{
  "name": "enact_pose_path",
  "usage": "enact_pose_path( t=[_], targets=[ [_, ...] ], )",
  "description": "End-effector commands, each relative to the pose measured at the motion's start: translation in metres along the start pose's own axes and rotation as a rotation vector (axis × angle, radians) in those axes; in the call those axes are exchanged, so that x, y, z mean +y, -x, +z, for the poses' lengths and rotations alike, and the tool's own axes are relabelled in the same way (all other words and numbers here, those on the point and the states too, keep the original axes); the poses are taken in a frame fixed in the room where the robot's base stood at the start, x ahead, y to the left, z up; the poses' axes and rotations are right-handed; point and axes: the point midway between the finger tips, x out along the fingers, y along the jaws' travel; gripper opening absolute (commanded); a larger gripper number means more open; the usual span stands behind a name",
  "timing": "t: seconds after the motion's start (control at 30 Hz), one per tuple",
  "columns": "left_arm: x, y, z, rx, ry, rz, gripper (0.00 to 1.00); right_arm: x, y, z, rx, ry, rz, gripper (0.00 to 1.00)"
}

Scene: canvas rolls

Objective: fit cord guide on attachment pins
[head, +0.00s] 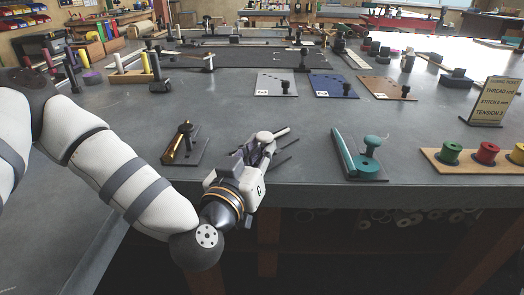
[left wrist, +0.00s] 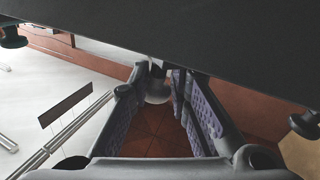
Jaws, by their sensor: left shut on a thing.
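My left gripper (head: 262,150) is over the front edge of the grey workbench, in the middle of the head view. It is shut on a small piece with a pale rounded knob (head: 264,137). The piece also shows between the fingers in the left wrist view (left wrist: 158,92). Most of it is hidden by the fingers, and I cannot tell for sure that it is the cord guide. Thin dark rods (head: 287,142) stick out to the right of the gripper; I cannot tell whether they are the attachment pins. My right gripper is not in view.
A dark plate with a brass cylinder (head: 180,145) lies left of the gripper. A wooden rack of coloured spools (head: 470,163) and a sign (head: 494,101) stand far right. Bare bench top lies behind the gripper.

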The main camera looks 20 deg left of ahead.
Motion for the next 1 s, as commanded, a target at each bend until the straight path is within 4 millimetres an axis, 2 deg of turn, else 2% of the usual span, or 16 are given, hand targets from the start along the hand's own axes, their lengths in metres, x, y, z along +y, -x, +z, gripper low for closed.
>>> enact_pose_path(
  t=[0.27, 0.3, 0.4, 0.73, 0.87, 1.0],
  targets=[
    [0.000, 0.000, 0.000, 0.001, -0.002, 0.000, 0.00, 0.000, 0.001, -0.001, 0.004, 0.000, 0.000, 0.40],
    [0.000, 0.000, 0.001, 0.000, -0.002, 0.000, 0.20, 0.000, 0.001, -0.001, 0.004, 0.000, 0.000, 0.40],
    [0.000, 0.000, 0.000, 0.000, -0.002, 0.000, 0.38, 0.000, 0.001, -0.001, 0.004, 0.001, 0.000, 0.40],
    [0.001, 0.000, -0.003, 0.002, 0.000, 0.000, 0.38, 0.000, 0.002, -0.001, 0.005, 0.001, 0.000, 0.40],
    [0.002, 0.019, -0.003, -0.001, -0.001, 0.002, 0.38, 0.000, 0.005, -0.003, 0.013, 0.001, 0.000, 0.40],
    [0.002, 0.050, -0.003, -0.002, -0.002, 0.003, 0.38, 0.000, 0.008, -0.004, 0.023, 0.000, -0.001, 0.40]
  ],
)
